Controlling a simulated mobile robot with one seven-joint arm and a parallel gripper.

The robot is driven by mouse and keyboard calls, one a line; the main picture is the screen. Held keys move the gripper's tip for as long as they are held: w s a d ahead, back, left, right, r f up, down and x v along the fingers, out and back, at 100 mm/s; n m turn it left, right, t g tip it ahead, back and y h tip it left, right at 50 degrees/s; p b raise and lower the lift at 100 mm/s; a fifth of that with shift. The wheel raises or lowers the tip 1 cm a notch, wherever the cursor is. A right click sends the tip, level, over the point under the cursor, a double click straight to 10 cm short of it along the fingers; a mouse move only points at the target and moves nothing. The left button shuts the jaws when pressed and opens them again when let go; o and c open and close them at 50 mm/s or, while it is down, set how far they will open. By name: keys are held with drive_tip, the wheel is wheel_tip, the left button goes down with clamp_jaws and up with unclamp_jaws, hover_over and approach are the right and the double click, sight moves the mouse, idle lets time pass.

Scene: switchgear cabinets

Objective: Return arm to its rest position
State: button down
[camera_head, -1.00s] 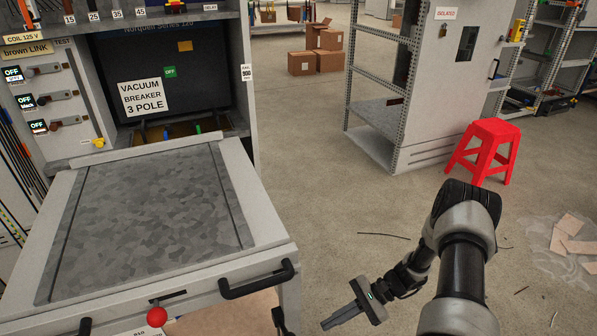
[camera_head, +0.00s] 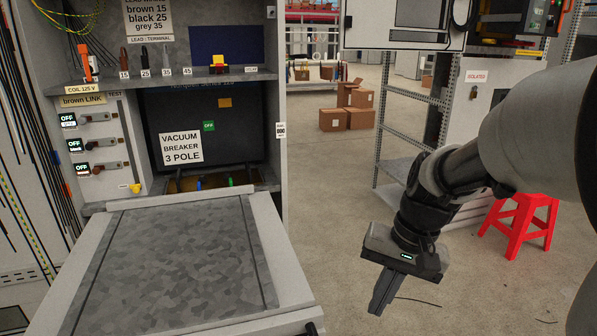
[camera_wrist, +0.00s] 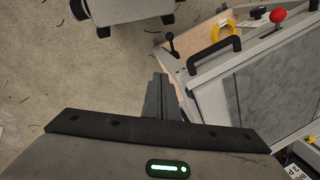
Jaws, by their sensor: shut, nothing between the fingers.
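My gripper (camera_head: 382,292) is at the lower right of the head view, pointing down over the open floor to the right of the cabinet's pull-out table. Its fingers are together, with nothing between them. In the wrist view the closed fingers (camera_wrist: 158,98) show over the floor, beside the table's edge. My arm reaches in from the right side of the head view, bent at the elbow and clear of the cabinet.
The pull-out table (camera_head: 293,300) stands in front of the vacuum breaker cabinet (camera_head: 269,110). A red stool (camera_head: 521,222) is on the floor behind my arm. Metal shelving (camera_head: 405,100) and cardboard boxes (camera_head: 346,119) stand farther back. Floor between table and shelving is clear.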

drive_tip(key=s+r+n+t+h, duration=0.2)
drive_tip(key=s+r+n+t, duration=0.25)
drive_tip(key=s+r, duration=0.55)
wheel_tip(320, 180, up, 25)
drive_tip(key=p, duration=2.5)
drive_tip(key=shift+s+a+m+p, duration=0.15)
drive_tip(key=shift+a+m+p, duration=0.2)
drive_tip(key=shift+m+p, duration=0.1)
